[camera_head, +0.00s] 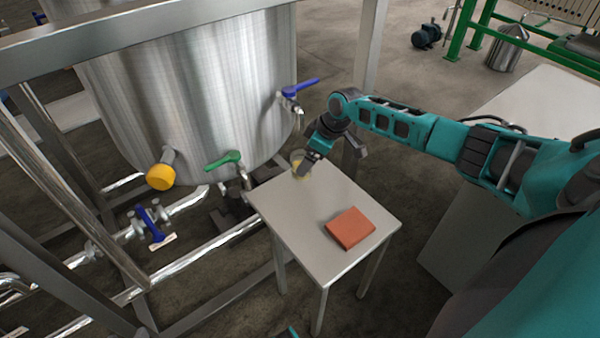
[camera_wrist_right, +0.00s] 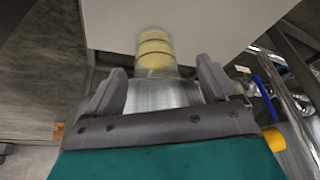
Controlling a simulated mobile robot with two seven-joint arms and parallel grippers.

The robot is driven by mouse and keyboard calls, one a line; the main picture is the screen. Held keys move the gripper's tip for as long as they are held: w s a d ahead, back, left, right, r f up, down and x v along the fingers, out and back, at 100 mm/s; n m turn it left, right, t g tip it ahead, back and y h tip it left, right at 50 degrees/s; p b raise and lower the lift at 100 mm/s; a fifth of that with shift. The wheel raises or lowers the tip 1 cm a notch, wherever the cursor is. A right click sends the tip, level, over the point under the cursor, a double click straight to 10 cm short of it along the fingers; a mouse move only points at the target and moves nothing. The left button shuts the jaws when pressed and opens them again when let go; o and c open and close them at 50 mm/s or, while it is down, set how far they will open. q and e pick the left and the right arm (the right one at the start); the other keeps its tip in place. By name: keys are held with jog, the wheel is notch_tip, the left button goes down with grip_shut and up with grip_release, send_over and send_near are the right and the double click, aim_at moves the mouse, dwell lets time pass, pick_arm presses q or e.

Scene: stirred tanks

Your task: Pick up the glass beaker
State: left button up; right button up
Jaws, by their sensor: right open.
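The glass beaker (camera_head: 297,157) holds something yellow and stands at the far corner of the small table, partly hidden by my right gripper (camera_head: 312,166). In the right wrist view the clear beaker (camera_wrist_right: 155,52) shows yellow bands and sits ahead of and between the two fingertips of the right gripper (camera_wrist_right: 160,66). The fingers are apart, with no visible contact on the glass. My left gripper is not in view.
An orange block (camera_head: 350,228) lies on the small grey table (camera_head: 285,220). A large steel tank (camera_head: 200,95) stands close behind, with a blue-handled valve (camera_head: 300,88) and a green-handled valve (camera_head: 224,160) near the beaker. The table's front left is clear.

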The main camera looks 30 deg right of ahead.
jog(key=shift+w+a+f, duration=0.1)
jog(key=shift+w+f, duration=0.1)
jog(key=shift+f, duration=0.45)
jog(key=b+x, duration=0.2)
jog(key=x, duration=0.1)
jog(key=b+x, duration=0.1)
jog(key=shift+d+f, duration=0.3)
jog(key=shift+d, duration=0.05)
jog(key=shift+w+f, duration=0.15)
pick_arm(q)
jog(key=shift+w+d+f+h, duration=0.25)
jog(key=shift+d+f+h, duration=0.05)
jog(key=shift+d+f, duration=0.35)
pick_arm(e)
jog(key=shift+c, duration=0.2)
jog(key=c, duration=1.1)
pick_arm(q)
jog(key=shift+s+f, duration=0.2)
pick_arm(e)
jog(key=shift+c, duration=0.7)
